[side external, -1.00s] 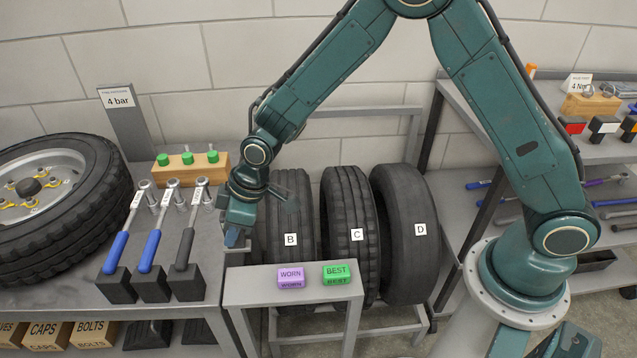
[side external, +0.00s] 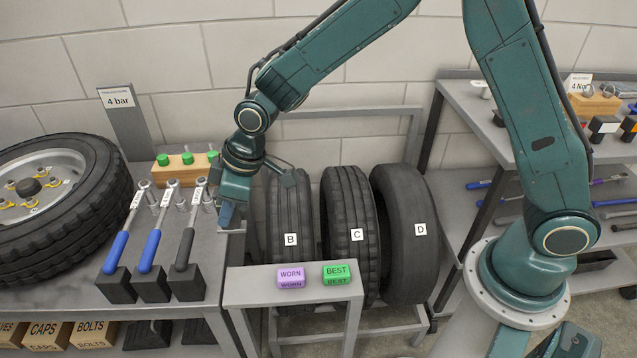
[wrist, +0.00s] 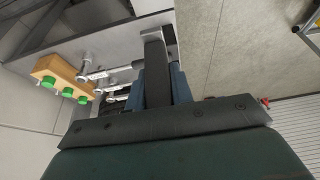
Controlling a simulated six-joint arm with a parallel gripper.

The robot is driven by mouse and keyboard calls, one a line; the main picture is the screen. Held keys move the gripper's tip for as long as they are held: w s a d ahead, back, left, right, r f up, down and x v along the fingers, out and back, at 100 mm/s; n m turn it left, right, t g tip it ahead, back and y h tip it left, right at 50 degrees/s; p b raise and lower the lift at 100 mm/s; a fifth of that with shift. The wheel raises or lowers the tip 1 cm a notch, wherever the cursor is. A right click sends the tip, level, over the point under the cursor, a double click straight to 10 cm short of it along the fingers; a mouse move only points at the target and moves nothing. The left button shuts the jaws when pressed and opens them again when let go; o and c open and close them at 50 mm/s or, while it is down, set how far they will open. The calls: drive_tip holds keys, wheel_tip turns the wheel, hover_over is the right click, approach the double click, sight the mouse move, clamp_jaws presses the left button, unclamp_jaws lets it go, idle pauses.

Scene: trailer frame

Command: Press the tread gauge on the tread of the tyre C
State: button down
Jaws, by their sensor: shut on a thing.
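Tyre C (side external: 349,205) stands upright in the rack between tyres B (side external: 289,215) and D (side external: 408,240), its grooved tread facing up and forward. My gripper (side external: 228,215) points down to the left of tyre B, near the right edge of the left bench, clear of tyre C. Its blue fingers also show in the wrist view (wrist: 179,85).
Several socket wrenches (side external: 154,235) stand on the left bench beside my gripper, in front of a wooden block (side external: 188,165) with green-topped pieces. A low stand (side external: 250,285) in front of the tyres carries a purple WORN block (side external: 291,277) and a green BEST block (side external: 337,274).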

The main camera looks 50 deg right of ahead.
drive_tip(key=shift+w+d+f, duration=0.15)
drive_tip(key=shift+w+d, duration=0.2)
drive_tip(key=shift+d, duration=0.2)
drive_tip(key=w+d+f+m, duration=0.1)
drive_tip(key=w+d+f, duration=0.1)
drive_tip(key=d, duration=0.4)
drive_tip(key=w+d+f, duration=0.2)
drive_tip(key=w+d, duration=0.1)
drive_tip(key=d, duration=0.3)
drive_tip(key=s+d+f+m, duration=0.1)
drive_tip(key=d+f, duration=0.1)
drive_tip(key=d, duration=0.8)
drive_tip(key=s+d+f+m+h, duration=0.1)
drive_tip(key=d+f, duration=0.2)
drive_tip(key=d, duration=0.7)
drive_tip(key=s+d+f+m+t, duration=0.1)
drive_tip(key=d+f, duration=0.2)
drive_tip(key=d, duration=0.8)
drive_tip(key=shift+f+m+h, duration=0.25)
drive_tip(key=shift+m+h, duration=0.05)
drive_tip(key=shift+m, duration=0.1)
drive_tip(key=shift+f, duration=0.1)
drive_tip(key=shift+f, duration=2.75)
drive_tip(key=shift+a+f, duration=0.1)
drive_tip(key=shift+f, duration=0.7)
